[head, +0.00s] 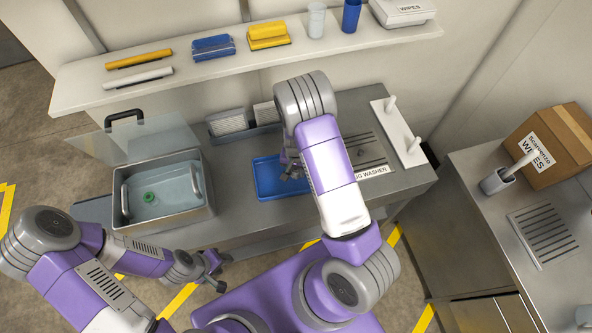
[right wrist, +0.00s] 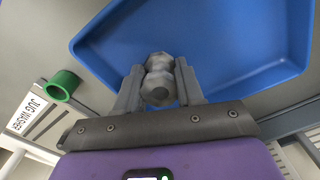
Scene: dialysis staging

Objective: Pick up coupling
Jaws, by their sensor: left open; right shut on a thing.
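A grey metal coupling with hexagonal faces (right wrist: 158,80) is between the two fingers of my right gripper (right wrist: 160,88), which is shut on it over the blue tray (right wrist: 225,50). In the head view my right gripper (head: 292,168) is at the blue tray (head: 268,192), partly hidden by my arm, and the coupling is hard to make out there. I cannot tell whether the coupling touches the tray floor. My left gripper (head: 220,268) is open and empty in front of the counter edge.
An open metal basin (head: 208,212) with liquid holds a green ring (head: 149,198). Another green ring (right wrist: 62,86) is beside the tray near the jug washer label (right wrist: 26,114). A white plate with pegs (head: 402,140) stands right. A shelf (head: 200,72) overhangs the counter's back.

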